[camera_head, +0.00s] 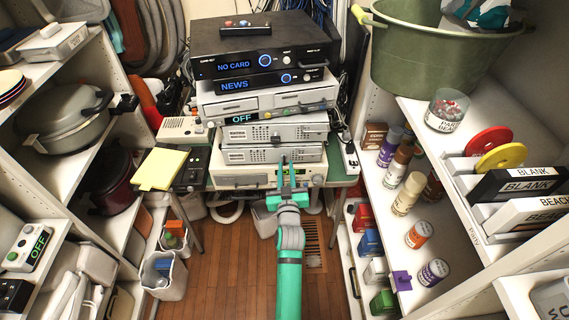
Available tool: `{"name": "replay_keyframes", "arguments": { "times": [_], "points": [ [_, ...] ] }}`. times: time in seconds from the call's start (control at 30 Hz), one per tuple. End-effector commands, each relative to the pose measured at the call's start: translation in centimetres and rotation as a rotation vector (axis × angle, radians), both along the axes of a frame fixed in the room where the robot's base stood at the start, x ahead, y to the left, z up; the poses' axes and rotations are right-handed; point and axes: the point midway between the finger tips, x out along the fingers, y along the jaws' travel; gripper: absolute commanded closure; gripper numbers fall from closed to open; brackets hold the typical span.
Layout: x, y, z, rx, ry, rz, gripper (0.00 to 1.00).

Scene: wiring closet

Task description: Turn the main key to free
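A stack of electronic units stands at the back centre. Its top black unit (262,58) reads NO CARD, and the black unit below it (238,86) reads NEWS. A pale unit (272,114) lower down has a small display reading OFF. A cream unit (240,178) is at the bottom. I cannot make out for certain which small part is the main key; a small dark part (276,138) shows on a grey front. My gripper (286,166) is in front of the lower units, its two fingers apart with nothing seen between them. It hides part of the cream front.
Shelves flank both sides. The right shelf holds several bottles (407,194), labelled cases (520,184) and a green tub (430,50). A yellow pad (163,169) and a dark box (191,168) lie left of the stack. Wooden floor (232,255) is open below.

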Motion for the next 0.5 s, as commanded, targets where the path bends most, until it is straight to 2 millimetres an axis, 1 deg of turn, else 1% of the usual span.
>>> {"name": "replay_keyframes", "arguments": {
  "times": [0.17, 0.5],
  "points": [
    [-0.7, 0.1, -0.1, -0.001, 0.002, 0.001, 0.81],
    [-4.2, 0.1, -0.2, -0.002, 0.003, 0.002, 0.81]
  ]
}}
